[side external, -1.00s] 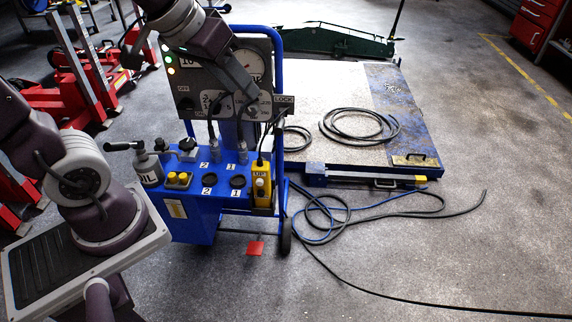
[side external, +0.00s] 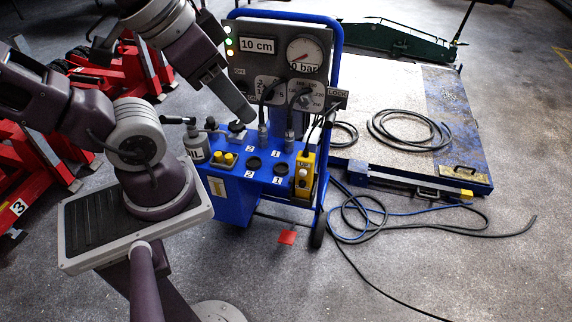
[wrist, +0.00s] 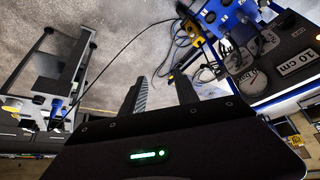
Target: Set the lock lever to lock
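The blue hydraulic cart (side external: 240,195) carries a grey control panel (side external: 268,75). A LOCK label (side external: 338,93) is at the panel's right edge. I cannot clearly make out the lock lever; dark cables and small fittings crowd that area. My gripper (side external: 240,110) is in front of the panel's lower left, left of the LOCK label and apart from it. In the wrist view my gripper (wrist: 161,84) has two dark fingers spread apart with nothing between them. The cart also shows tilted in the wrist view (wrist: 222,18), right of the fingers.
The panel has a 10 cm display (side external: 257,46) and a round gauge (side external: 305,55). A yellow pendant (side external: 304,175) hangs at the cart's right side. A lift platform (side external: 400,120) with coiled hose is behind on the right. Loose cables (side external: 375,215) lie on the floor.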

